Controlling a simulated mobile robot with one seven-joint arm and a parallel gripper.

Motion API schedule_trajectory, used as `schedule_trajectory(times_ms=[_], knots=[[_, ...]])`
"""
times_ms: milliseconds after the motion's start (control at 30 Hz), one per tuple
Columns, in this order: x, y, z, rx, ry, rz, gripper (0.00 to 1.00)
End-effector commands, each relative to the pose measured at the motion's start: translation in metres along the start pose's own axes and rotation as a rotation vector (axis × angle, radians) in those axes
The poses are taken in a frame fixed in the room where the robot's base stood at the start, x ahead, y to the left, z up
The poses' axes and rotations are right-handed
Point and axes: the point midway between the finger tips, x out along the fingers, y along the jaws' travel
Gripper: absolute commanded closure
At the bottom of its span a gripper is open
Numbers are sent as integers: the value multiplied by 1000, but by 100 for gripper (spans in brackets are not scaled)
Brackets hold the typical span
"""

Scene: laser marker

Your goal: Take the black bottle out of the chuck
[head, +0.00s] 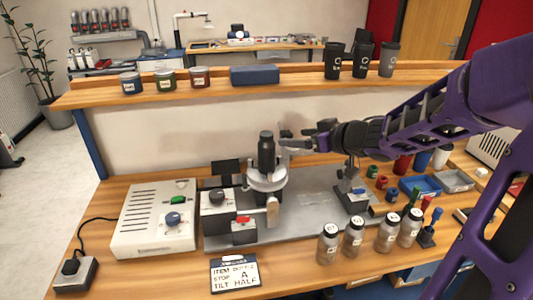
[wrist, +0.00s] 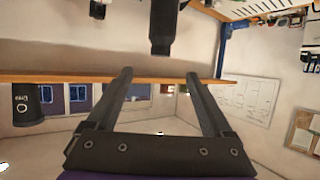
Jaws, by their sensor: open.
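The black bottle (head: 266,152) stands upright in the round metal chuck (head: 267,180) of the marking machine in the head view. The bottle's lower part is hidden by the chuck. My gripper (head: 292,141) is just to the right of the bottle, at the height of its upper part, with its fingers pointing left towards it. In the wrist view the black bottle (wrist: 164,22) hangs in from the top edge, ahead of the fingertips and roughly in line with the gap between them. My gripper (wrist: 160,74) is open and empty there.
A white control box (head: 154,218) is left of the machine. A wooden shelf (head: 200,95) with tins and black cups (head: 363,58) runs behind. Small coloured parts and trays (head: 420,187) are at right.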

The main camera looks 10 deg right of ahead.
Motion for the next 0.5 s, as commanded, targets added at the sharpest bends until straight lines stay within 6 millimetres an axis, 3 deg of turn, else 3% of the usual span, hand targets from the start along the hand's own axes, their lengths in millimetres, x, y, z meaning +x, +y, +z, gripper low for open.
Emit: schedule_trajectory(times_ms=[500], knots=[[88, -2, 0, 5, 2, -4, 15]])
